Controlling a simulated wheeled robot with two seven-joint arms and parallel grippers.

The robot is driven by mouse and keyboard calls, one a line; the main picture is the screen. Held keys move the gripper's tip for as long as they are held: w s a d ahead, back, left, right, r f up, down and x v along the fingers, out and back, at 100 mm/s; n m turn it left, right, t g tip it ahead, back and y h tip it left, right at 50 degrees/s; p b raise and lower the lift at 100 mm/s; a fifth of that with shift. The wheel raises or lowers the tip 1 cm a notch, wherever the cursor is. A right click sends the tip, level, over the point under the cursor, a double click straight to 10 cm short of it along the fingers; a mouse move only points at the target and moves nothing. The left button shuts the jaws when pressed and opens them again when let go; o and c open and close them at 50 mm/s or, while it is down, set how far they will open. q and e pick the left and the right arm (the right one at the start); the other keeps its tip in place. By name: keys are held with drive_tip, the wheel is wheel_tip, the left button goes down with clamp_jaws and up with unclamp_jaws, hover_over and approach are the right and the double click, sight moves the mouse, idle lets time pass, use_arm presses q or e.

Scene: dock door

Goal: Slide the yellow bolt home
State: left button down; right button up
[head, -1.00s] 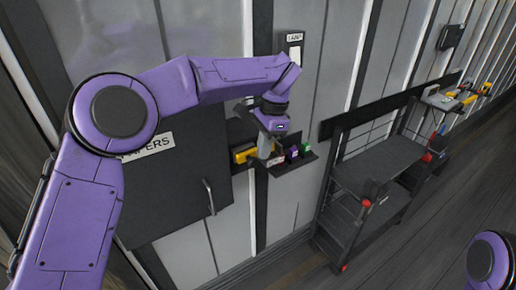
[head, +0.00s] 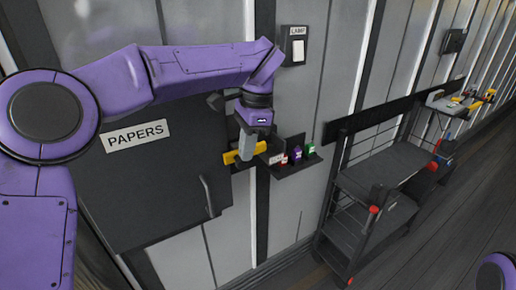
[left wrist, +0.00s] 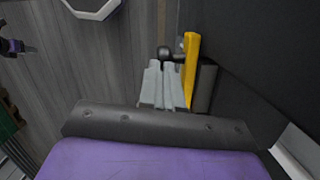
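The yellow bolt (head: 231,158) lies level on the wall at the right edge of the dark door marked PAPERS (head: 165,185). My left gripper (head: 245,150) points down in front of the bolt and hides its middle. In the left wrist view the two grey fingers (left wrist: 162,88) are side by side, almost together, with nothing visible between them. The yellow bolt (left wrist: 191,60) runs just to the right of them, and a dark round knob (left wrist: 168,53) is beyond their tips. I cannot tell whether they touch. My right gripper is out of view.
A small shelf (head: 290,167) with red, purple and green items stands close to the right of my left gripper. A LAMP switch (head: 297,47) is above it. A dark cart (head: 385,167) stands farther right. The door handle (head: 208,197) sticks out lower left.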

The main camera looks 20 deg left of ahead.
use_arm(q)
drive_tip(key=shift+s+d+f, duration=0.1)
drive_tip(key=shift+s+f, duration=0.05)
drive_tip(key=shift+s, duration=0.05)
drive_tip(key=w+d+r+p, duration=0.2)
drive_tip(key=r, duration=0.4)
drive_tip(key=w+d+r+p, duration=0.2)
drive_tip(key=r, duration=0.4)
drive_tip(key=shift+w, duration=0.2)
drive_tip(key=shift+s, duration=0.15)
